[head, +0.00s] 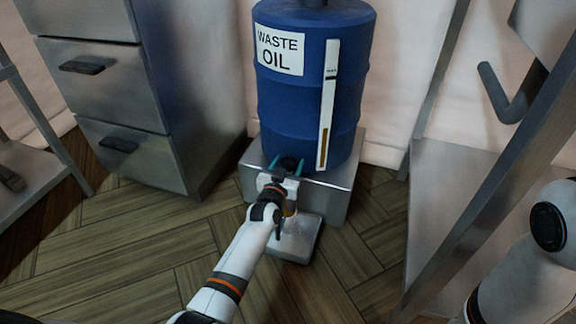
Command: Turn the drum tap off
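A blue drum (308,100) labelled WASTE OIL stands on a metal block at the back centre. A dark part, apparently the drum tap (289,162), shows low on the drum's front. My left gripper (286,165) is right at it, with its two teal fingers spread apart, one on each side of the dark part. I cannot tell whether the fingers touch it. The tap's lever position and spout are mostly hidden by my gripper and wrist. My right arm (530,265) shows at the lower right; its gripper is out of view.
The metal block (325,200) bears the drum, and a pale tray (298,243) lies on the floor in front. A grey drawer cabinet (125,85) stands at left. A metal frame (495,175) stands at right. Open wooden floor (110,250) lies at lower left.

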